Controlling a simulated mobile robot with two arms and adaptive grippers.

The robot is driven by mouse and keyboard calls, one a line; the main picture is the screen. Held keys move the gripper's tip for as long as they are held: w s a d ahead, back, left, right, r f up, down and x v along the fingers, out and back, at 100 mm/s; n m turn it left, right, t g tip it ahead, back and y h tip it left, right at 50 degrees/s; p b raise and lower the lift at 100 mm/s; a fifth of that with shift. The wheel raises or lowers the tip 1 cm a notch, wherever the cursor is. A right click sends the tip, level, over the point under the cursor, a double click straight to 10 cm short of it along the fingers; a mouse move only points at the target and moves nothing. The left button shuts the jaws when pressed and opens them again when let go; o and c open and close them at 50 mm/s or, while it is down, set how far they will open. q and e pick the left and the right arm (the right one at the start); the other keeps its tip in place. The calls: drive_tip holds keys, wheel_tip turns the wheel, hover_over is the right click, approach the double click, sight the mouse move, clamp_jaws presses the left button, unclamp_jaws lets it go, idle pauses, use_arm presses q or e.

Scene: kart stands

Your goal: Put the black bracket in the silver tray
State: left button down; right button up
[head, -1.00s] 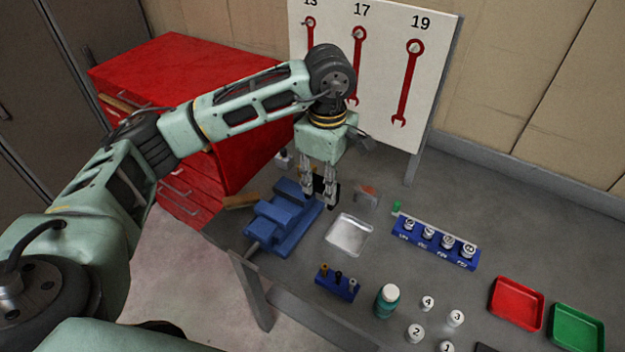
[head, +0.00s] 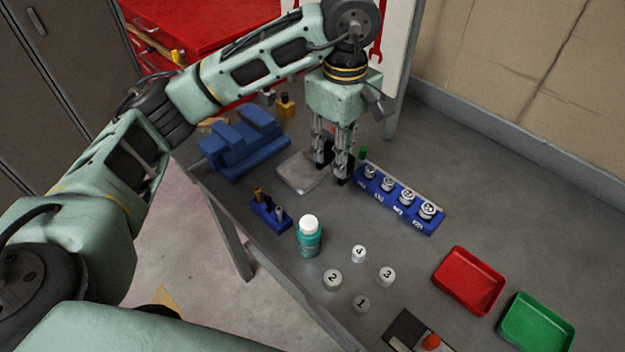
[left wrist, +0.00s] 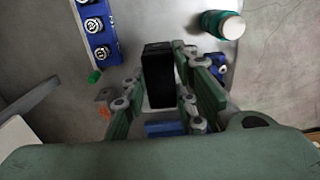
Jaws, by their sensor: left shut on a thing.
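The black bracket (left wrist: 160,75) is a dark upright block between the fingers of my left gripper in the left wrist view. My left gripper (head: 333,172) is shut on it and points down at the right side of the silver tray (head: 296,173). The fingers cover part of the tray's right side in the head view. The bracket is mostly hidden by the fingers there, and I cannot tell its exact height above the tray. My right gripper is not in view.
A blue rack with several numbered pieces (head: 400,199) stands close right of the gripper. A blue vise (head: 243,142) is to the left. A small blue holder (head: 270,214), a teal bottle (head: 309,240) and a red tray (head: 468,281) are nearer. Bare table lies beyond the rack.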

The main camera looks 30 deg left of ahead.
use_arm(q)
drive_tip(key=w+a+f+p, duration=0.1)
drive_tip(key=w+a+f, duration=0.1)
drive_tip(key=a+f, duration=0.1)
drive_tip(key=w+a+f+p, duration=0.2)
drive_tip(key=a+f, duration=0.1)
drive_tip(key=f, duration=0.1)
drive_tip(key=w+a+f+p, duration=0.1)
drive_tip(key=w+a+f, duration=0.1)
drive_tip(key=a+f, duration=0.1)
drive_tip(key=shift+a+f, duration=0.35)
drive_tip(key=shift+a, duration=0.25)
drive_tip(key=shift+s+f, duration=0.1)
drive_tip(key=shift+f, duration=0.15)
drive_tip(key=c, duration=1.4)
unclamp_jaws()
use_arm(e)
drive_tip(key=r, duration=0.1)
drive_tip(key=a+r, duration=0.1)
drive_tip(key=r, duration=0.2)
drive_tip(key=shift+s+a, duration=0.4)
use_arm(q)
drive_tip(key=shift+r, duration=0.1)
